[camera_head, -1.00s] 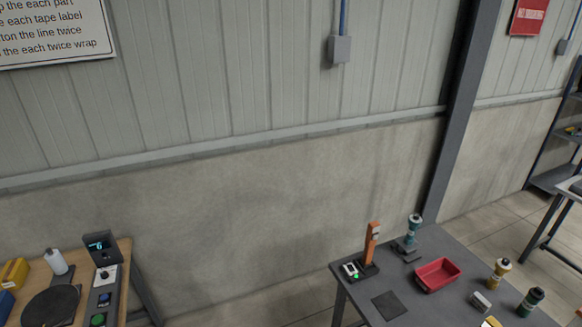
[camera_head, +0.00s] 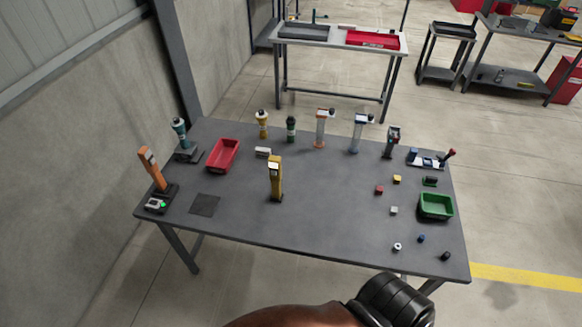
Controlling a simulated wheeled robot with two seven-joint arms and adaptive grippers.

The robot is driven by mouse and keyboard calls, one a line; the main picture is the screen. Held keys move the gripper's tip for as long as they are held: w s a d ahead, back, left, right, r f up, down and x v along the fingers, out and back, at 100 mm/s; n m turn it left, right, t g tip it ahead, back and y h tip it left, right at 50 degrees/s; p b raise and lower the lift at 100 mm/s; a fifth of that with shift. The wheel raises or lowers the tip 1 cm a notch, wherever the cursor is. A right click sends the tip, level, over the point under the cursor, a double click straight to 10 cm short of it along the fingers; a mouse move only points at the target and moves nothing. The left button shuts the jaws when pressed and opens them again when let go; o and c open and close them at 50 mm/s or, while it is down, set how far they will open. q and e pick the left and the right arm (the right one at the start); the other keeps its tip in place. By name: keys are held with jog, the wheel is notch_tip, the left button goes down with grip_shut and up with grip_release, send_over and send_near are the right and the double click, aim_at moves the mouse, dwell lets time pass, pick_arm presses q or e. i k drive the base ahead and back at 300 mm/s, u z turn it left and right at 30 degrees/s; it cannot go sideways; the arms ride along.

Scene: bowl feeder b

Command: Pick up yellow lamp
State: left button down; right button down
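A slim yellow lamp (camera_head: 275,182) stands upright near the middle of the dark table (camera_head: 310,225), a little left of centre. It has a pale face near its top and a dark foot. A yellow and dark flashlight-like item (camera_head: 262,122) stands behind it at the table's back edge. Neither of my grippers is in view. Nothing touches the yellow lamp.
A small white block (camera_head: 263,152) and a red tray (camera_head: 222,154) lie left of and behind the lamp. An orange lamp (camera_head: 150,167) stands at the left end. A green bin (camera_head: 436,206) and several small parts occupy the right. The front middle is clear.

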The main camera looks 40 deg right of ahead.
aim_at(275, 164)
jog(key=z, duration=0.85)
